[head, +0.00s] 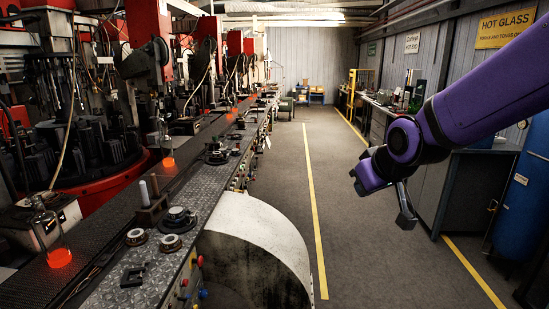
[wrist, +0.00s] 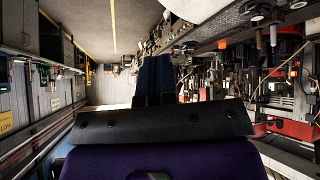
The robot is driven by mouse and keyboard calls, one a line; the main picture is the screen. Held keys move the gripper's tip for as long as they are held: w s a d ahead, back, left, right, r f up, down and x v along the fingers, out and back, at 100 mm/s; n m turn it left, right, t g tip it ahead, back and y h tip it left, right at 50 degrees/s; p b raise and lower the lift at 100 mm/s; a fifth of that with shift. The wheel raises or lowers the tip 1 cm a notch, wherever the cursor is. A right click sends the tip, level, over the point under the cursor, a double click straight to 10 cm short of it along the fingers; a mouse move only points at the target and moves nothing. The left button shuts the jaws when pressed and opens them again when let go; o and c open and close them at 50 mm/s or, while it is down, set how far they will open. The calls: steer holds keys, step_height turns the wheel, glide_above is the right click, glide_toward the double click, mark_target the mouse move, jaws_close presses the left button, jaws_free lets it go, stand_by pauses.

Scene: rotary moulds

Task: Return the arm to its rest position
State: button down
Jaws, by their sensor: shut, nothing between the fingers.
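My purple arm (head: 485,85) reaches in from the upper right of the head view, over the walkway. My gripper (head: 405,208) hangs at its end, small and dark, in open air right of the yellow floor line. It is apart from the conveyor and the bench. In the wrist view my gripper (wrist: 155,80) shows as a dark shape beyond a black bar, with its fingers together and nothing held. The wrist picture appears turned over, with the floor at the top.
A conveyor (head: 215,185) with glowing orange glass (head: 59,258) and moulding machines runs along the left. A pale rounded housing (head: 255,255) stands at its near end. The walkway (head: 315,150) is clear.

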steer(key=s+d+r+m+g, duration=0.1)
steer(key=s+d+r, duration=0.1)
steer(key=s, duration=0.5)
steer(key=s+d+r+m+h, duration=0.1)
steer(key=s+d+r+m, duration=0.1)
steer(key=s+d, duration=0.3)
steer(key=s+d+r+m+g+h, duration=0.1)
steer(key=s+d, duration=0.3)
steer(key=s, duration=0.7)
steer(key=shift+d+r+m+g, duration=0.3)
steer(key=shift+r+m, duration=0.1)
steer(key=shift+r, duration=0.3)
steer(key=shift+w, duration=0.1)
stand_by(1.2)
